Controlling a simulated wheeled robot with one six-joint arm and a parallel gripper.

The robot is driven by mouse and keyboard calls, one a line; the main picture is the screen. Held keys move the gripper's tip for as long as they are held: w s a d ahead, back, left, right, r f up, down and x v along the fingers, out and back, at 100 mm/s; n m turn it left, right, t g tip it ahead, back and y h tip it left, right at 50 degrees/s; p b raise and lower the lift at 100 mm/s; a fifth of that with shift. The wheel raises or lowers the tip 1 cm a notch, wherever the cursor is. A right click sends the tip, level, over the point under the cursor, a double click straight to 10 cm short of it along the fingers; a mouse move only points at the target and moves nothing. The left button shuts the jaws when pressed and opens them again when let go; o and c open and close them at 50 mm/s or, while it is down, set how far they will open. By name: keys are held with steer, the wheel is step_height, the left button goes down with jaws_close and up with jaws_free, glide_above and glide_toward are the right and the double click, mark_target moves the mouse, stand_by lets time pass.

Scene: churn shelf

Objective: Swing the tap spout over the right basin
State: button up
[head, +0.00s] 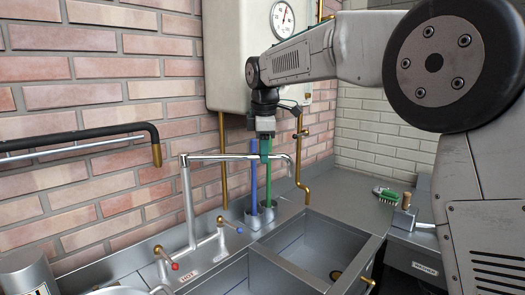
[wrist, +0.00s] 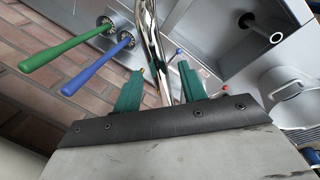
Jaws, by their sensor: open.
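The tap (head: 187,205) is chrome, with an upright column at the left. Its long spout (head: 222,157) runs rightward to a downturned tip, and in the wrist view the chrome pipe (wrist: 148,30) shows too. My gripper (head: 265,150) hangs from above at the spout, toward its tip end. In the wrist view its green fingers (wrist: 160,90) are open, with the pipe between them; I cannot tell whether they touch it. The right basin (head: 318,245) is empty with a dark drain. The left basin (head: 235,278) lies nearer. I cannot tell exactly which spot the tip is over.
A blue-handled brush (head: 254,185) and a green-handled brush (head: 267,185) stand in holders behind the spout. A red-knobbed valve (head: 174,266) and a blue-knobbed valve (head: 238,230) flank the tap base. A scrubbing brush (head: 387,194) lies on the right counter. A brick wall is behind.

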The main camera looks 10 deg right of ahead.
step_height(320, 180, up, 7)
steer(key=s, duration=0.1)
steer(key=shift+s+r, duration=0.15)
steer(key=shift+s, duration=0.15)
steer(key=shift+a, duration=0.1)
steer(key=shift+c, duration=0.9)
steer(key=shift+s+d+r, duration=0.35)
steer(key=shift+d+r, duration=0.1)
steer(key=shift+r, duration=0.2)
steer(key=shift+s+d+r, duration=0.35)
steer(key=shift+d+r, duration=0.05)
steer(key=shift+r, duration=0.2)
jaws_close()
steer(key=s+d+r+m+t+y, duration=0.1)
steer(key=s+d+t+y, duration=0.15)
steer(key=s, duration=0.65)
steer(key=w+a+f+y, duration=0.1)
steer(key=w+a+f, duration=0.4)
steer(key=w+f, duration=0.4)
steer(key=shift+f+t+y, duration=0.35)
steer(key=shift+f+t, duration=0.1)
steer(key=shift+f, duration=0.45)
